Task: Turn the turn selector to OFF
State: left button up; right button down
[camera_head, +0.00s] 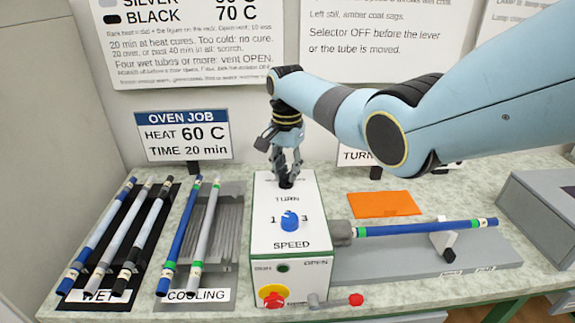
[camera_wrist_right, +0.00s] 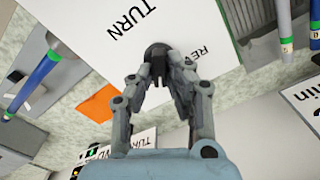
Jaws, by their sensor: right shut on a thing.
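The turn selector (camera_wrist_right: 156,51) is a small black knob on the top face of the white control box (camera_head: 262,225), near its back end. My right gripper (camera_head: 286,180) points down over it with its fingers closed around the knob. In the right wrist view the fingertips (camera_wrist_right: 158,70) meet at the knob. The word TURN and the start of another label, RE, show beside it. The fingers cover much of the knob, so I cannot tell which label it points at. My left gripper is not in view.
A blue SPEED knob (camera_head: 289,221), a red-and-yellow button (camera_head: 273,295) and a red-tipped lever (camera_head: 355,299) are on the box. A blue rod (camera_head: 420,228) extends right from its chuck. Racked rods (camera_head: 120,235) lie left. An orange sheet (camera_head: 384,204) lies behind the rod.

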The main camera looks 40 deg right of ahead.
aim_at(286, 173)
jog(key=n+p, duration=0.1)
jog(key=n, duration=0.2)
jog(key=shift+a+r+n, duration=0.1)
jog(key=shift+n, duration=0.2)
jog(key=shift+w+n+p, duration=0.15)
jog(key=shift+n+p, duration=0.2)
jog(key=shift+n, duration=1.05)
jog(key=c, duration=1.3)
grip_release()
notch_tip(286, 173, up, 12)
jog(key=shift+f, duration=0.1)
